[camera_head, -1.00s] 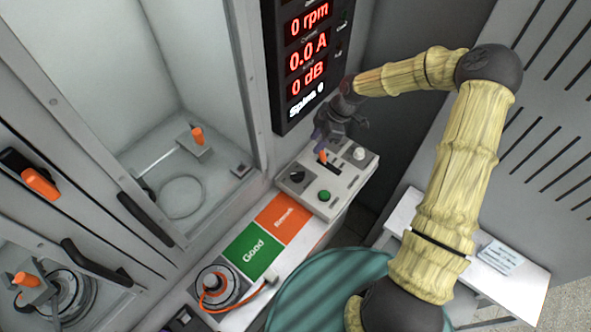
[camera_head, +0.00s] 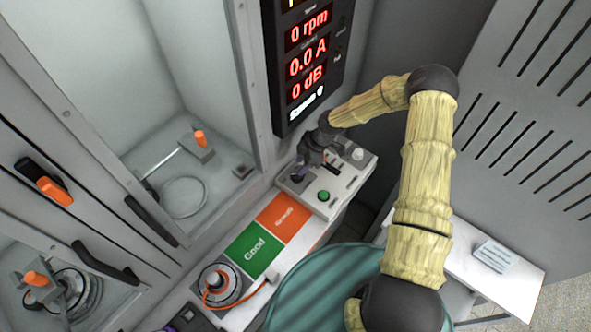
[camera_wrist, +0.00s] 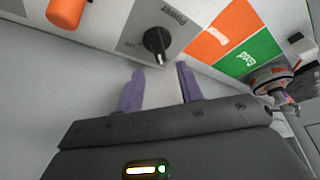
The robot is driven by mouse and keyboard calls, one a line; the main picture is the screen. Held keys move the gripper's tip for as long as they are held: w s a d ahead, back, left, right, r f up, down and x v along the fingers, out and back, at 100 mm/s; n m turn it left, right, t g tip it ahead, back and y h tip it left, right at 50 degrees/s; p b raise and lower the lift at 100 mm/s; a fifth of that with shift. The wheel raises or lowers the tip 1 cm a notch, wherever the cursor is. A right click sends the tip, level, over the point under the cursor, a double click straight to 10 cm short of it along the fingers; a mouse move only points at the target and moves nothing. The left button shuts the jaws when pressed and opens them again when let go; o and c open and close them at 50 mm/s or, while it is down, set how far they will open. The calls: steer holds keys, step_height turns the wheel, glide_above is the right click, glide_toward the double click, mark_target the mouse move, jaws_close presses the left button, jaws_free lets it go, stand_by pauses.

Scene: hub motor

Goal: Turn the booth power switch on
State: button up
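The booth power switch is a black rotary knob (camera_wrist: 157,42) on a grey panel lettered "Power" in the wrist view. Its pointer slants toward the bottom of that picture. My gripper (camera_wrist: 160,76) is open, its two purple fingers apart, with the knob just beyond the gap between the fingertips. No contact with the knob shows. In the head view my gripper (camera_head: 303,168) is over the left part of the control box (camera_head: 345,187) and largely hides the knob there.
An orange lever (camera_wrist: 67,12) stands beside the knob. A green button (camera_head: 323,196) is on the same box. Orange and green "Good" (camera_head: 253,250) pads lie nearby. The display (camera_head: 307,60) reads 0 rpm, 0.0 A, 0 dB. A teal round surface (camera_head: 325,290) is in front.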

mark_target(294, 174)
steer(key=p+x, duration=0.1)
steer(key=x, duration=0.5)
steer(key=shift+r, duration=0.1)
jaws_close()
